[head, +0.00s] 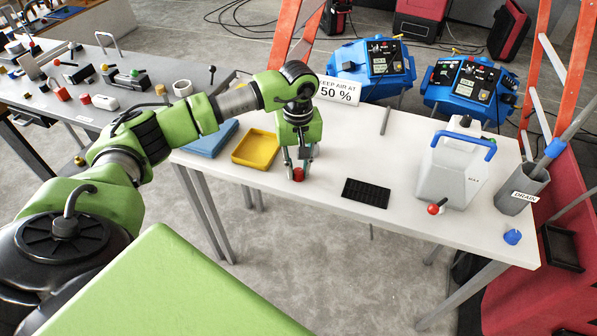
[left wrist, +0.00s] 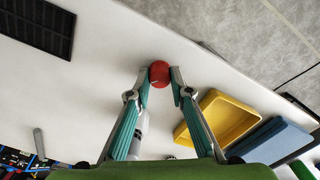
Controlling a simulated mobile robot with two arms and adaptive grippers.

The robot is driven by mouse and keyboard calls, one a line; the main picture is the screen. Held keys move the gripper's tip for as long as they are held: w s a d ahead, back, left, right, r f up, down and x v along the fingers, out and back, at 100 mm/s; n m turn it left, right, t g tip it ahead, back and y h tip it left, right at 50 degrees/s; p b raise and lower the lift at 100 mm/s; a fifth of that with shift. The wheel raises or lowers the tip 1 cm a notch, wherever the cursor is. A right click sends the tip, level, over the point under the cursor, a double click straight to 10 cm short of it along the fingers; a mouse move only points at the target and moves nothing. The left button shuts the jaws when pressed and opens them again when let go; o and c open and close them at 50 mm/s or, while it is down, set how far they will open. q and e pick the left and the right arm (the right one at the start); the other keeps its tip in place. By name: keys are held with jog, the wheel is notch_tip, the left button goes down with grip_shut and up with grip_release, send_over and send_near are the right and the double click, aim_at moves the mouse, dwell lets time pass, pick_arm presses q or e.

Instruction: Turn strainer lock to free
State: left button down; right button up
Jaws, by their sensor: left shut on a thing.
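A small red round piece (head: 298,174) is at the tips of my left gripper (head: 297,166), low over the white table near its front edge. In the left wrist view the same red piece (left wrist: 159,74) sits between the fingertips, with the fingers closed on it. I cannot tell whether it touches the table. A grey-white canister (head: 450,172) with a blue handle stands at the right of the table. A short lever with a red ball end (head: 434,209) is at its lower front. No part is readable as the strainer lock. My right gripper is not in view.
A yellow tray (head: 236,149) and a blue tray (head: 212,138) lie left of my left gripper. A black grid mat (head: 366,192) lies to its right. A grey drain tube (head: 520,190) stands at the table's right end.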

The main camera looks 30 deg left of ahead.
aim_at(298, 170)
pick_arm(q)
jog(key=n+b, duration=0.1)
jog(key=n, duration=0.3)
jog(key=shift+n+b, duration=0.3)
jog(key=shift+b, duration=0.05)
jog(key=shift+n+b, duration=0.5)
jog(key=shift+n, duration=1.5)
jog(key=c, duration=1.8)
grip_release()
notch_tip(298, 170, up, 12)
jog(key=shift+r, duration=0.1)
